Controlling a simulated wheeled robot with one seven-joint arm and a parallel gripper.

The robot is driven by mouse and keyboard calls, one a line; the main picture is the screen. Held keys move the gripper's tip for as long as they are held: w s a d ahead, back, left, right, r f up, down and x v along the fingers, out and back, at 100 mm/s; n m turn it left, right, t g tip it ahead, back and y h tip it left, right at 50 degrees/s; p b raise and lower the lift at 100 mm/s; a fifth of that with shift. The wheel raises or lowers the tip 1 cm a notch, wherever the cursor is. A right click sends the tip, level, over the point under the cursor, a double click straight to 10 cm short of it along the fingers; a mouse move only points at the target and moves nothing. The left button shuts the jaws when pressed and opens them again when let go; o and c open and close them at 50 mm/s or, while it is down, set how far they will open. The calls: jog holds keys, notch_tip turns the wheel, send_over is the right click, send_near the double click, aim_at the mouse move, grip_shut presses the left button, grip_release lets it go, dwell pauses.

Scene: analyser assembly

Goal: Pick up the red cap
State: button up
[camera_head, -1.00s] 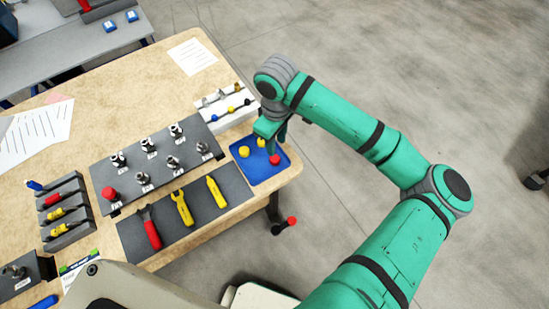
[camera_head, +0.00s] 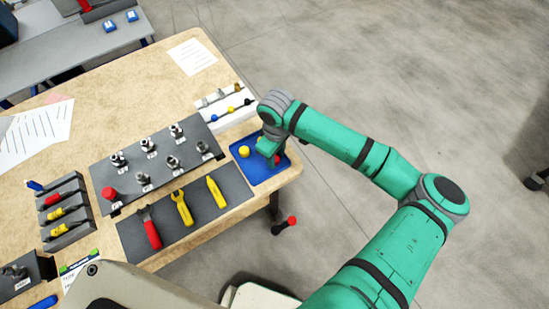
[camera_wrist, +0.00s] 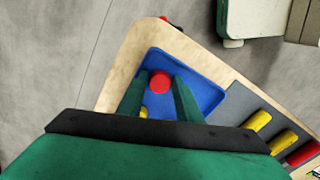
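The red cap (camera_wrist: 160,81) lies in the blue tray (camera_wrist: 205,92) at the table corner. In the wrist view it shows between my two fingers, towards their tips. In the head view my gripper (camera_head: 271,154) is over the blue tray (camera_head: 258,176) and covers most of this cap. My gripper also shows in the wrist view (camera_wrist: 160,85), its fingers spread on either side of the cap with gaps. I cannot tell how far the fingertips are above the tray floor.
A yellow cap (camera_head: 244,151) sits left of my gripper in the tray; part of one shows by the left finger (camera_wrist: 143,112). A grey rack (camera_head: 133,168) with fittings, one red-capped (camera_head: 109,193), and a tool mat (camera_head: 160,208) lie to the left. A white holder (camera_head: 226,110) stands behind.

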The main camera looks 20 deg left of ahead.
jog(key=c, duration=0.7)
jog(key=shift+o, duration=0.2)
jog(key=shift+r, duration=0.15)
